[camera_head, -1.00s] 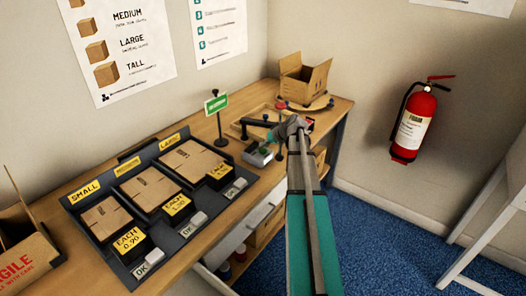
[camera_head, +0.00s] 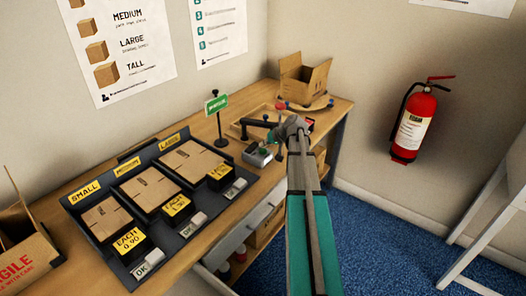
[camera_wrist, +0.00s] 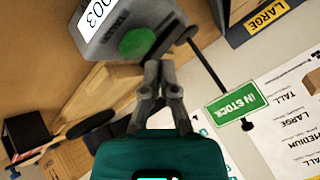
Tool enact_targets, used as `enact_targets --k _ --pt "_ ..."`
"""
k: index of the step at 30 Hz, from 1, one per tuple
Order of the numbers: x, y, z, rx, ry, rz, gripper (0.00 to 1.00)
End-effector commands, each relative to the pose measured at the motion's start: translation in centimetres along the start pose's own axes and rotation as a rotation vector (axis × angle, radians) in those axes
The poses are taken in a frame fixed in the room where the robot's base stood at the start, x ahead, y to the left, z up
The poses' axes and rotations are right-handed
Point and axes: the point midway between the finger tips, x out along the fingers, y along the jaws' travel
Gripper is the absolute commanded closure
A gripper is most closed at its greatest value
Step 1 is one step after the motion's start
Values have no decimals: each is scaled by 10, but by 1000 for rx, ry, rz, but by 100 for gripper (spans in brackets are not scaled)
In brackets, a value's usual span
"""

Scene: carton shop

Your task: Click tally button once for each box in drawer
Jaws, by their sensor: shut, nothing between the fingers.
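The tally counter (camera_wrist: 125,35) is a grey box with a round green button (camera_wrist: 137,42) and a white display reading 003. It also stands on the bench in the head view (camera_head: 259,156). My gripper (camera_wrist: 157,68) is shut and empty, its fingertips close beside the button in the wrist view. I cannot tell whether they touch it. White drawer fronts (camera_head: 236,240) show under the bench, left of my arm. No boxes inside a drawer can be made out.
A dark tray (camera_head: 185,232) holds flat cartons in small, medium and large bays. A green IN STOCK sign (camera_wrist: 237,100) stands by the counter. An open carton (camera_head: 303,78) sits at the bench's far end. A fire extinguisher (camera_head: 413,125) hangs on the right wall.

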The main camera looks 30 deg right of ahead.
Motion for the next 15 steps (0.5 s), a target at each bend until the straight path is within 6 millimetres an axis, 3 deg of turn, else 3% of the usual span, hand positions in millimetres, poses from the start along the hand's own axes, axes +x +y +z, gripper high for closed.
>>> enact_targets --k 15 --pt "6 4 4 0 0 0 100"
